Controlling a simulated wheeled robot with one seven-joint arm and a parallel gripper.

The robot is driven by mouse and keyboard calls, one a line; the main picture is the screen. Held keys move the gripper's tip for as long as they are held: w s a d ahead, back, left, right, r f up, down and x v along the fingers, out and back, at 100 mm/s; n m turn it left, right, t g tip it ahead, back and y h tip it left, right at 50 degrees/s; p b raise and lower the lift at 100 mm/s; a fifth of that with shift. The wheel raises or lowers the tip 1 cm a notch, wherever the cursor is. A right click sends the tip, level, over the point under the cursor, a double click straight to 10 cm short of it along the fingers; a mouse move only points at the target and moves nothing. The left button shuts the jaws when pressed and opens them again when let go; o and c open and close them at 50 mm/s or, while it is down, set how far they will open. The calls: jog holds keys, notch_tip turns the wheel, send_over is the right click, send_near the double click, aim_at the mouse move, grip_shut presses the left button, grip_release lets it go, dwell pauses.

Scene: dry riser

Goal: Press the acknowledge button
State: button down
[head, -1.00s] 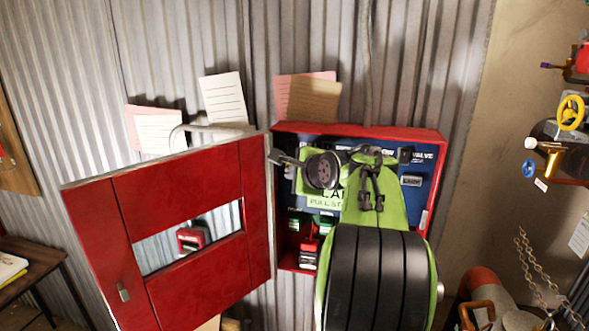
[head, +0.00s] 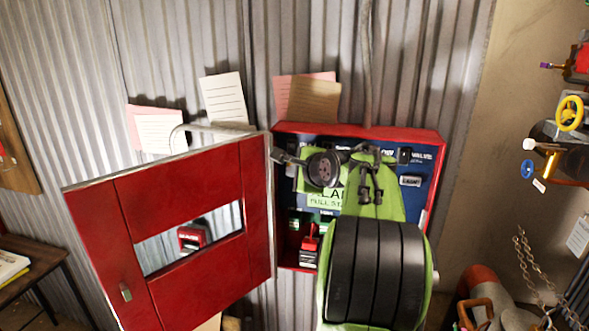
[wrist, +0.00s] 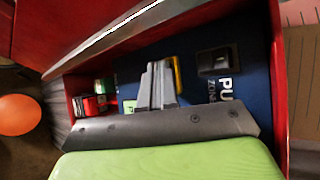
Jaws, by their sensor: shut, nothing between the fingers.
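My gripper (wrist: 157,85) has its fingers together and empty in the wrist view, pointing at the blue panel (wrist: 135,78) inside the open red cabinet. I cannot tell whether the tips touch the panel. A yellow-edged part (wrist: 179,74) shows just beside and partly behind the fingers. A black switch block (wrist: 214,62) sits to the right, near white lettering starting "PU". In the head view my green and black arm covers much of the panel (head: 412,172). No button can be clearly read as acknowledge; it may be hidden behind my fingers or arm.
The red cabinet door (head: 185,205) with a window stands open to the left. A red-handled device (head: 309,246) sits low inside the cabinet, left of my arm. The red cabinet walls (wrist: 277,85) stand close around my gripper. Valves (head: 570,113) and chains are at right.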

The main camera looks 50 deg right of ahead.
jog(key=shift+a, duration=0.1)
jog(key=shift+s+a+b, duration=0.35)
jog(key=shift+s+a, duration=0.05)
jog(key=shift+a, duration=0.3)
jog(key=shift+s+a+b, duration=0.3)
jog(key=shift+s+a, duration=0.1)
jog(key=shift+a, duration=0.35)
jog(key=shift+s+a+b, duration=0.3)
jog(key=shift+s+a, duration=0.05)
jog(key=shift+a, duration=0.4)
jog(key=shift+s+a+b, duration=0.3)
jog(key=shift+s+a, duration=0.1)
jog(key=shift+a, duration=0.35)
